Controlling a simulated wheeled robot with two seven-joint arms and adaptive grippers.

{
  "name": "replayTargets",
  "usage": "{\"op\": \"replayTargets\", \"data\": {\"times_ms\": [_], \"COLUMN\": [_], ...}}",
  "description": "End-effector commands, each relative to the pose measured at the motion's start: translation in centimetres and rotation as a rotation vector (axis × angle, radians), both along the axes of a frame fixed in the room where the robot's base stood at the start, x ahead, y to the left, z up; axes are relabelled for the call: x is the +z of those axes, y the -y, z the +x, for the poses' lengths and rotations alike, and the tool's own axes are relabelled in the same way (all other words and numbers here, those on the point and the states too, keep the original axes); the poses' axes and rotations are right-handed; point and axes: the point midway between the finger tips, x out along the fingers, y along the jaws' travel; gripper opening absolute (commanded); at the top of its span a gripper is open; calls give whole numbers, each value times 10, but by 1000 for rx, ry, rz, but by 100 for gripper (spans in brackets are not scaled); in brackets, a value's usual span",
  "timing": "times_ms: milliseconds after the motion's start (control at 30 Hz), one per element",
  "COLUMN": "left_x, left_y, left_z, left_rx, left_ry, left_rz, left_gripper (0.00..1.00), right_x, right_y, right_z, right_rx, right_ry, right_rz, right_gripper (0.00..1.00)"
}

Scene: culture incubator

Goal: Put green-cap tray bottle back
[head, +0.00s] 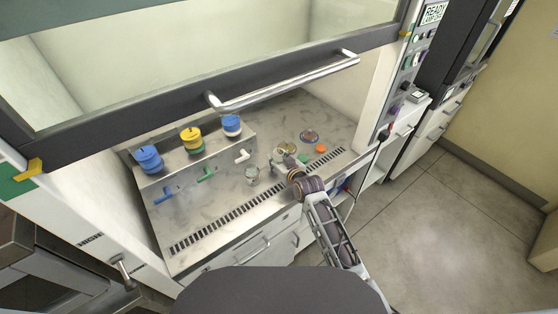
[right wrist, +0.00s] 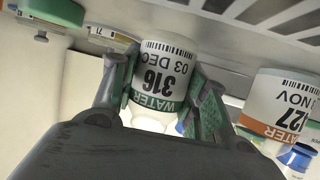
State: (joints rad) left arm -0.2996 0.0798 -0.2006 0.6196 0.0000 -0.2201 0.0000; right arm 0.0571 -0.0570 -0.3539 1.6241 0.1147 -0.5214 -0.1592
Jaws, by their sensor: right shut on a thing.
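My right gripper (right wrist: 160,92) is shut around a white bottle (right wrist: 165,70) with a green band, marked 316, WATER and 03 DEC. The bottle's print is upside down in the right wrist view, and one end is hidden by the gripper. In the head view my right gripper (head: 281,158) is low over the bench inside the hood. A small green disc (head: 302,158) shows just right of it; I cannot tell whether it belongs to the held bottle. My left gripper is not in view.
An orange-banded bottle (right wrist: 280,105) is beside the held one. An orange cap (head: 321,148) and round lids (head: 309,136) are near my gripper. A clear vessel (head: 252,173) is to its left. Blue (head: 149,158) and yellow (head: 191,137) containers top the ledge. The raised sash (head: 200,100) hangs above.

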Motion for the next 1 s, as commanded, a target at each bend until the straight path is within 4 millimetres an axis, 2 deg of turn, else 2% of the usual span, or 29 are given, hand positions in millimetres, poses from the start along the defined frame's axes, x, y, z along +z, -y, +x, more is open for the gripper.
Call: {"op": "replayTargets", "data": {"times_ms": [333, 367, 500, 1000], "left_x": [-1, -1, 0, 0], "left_y": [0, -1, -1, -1], "left_z": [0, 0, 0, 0], "left_rx": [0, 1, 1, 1], "left_ry": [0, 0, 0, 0], "left_rz": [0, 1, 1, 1], "left_gripper": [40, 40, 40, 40], "right_x": [-3, -3, -2, 1], "right_y": [0, 0, 0, 1], "right_z": [0, 0, 0, -1], "right_rx": [0, 0, 0, 0], "right_ry": [-1, -1, -1, -1], "right_rz": [0, 0, 0, 0], "right_gripper": [17, 48, 65, 65]}}
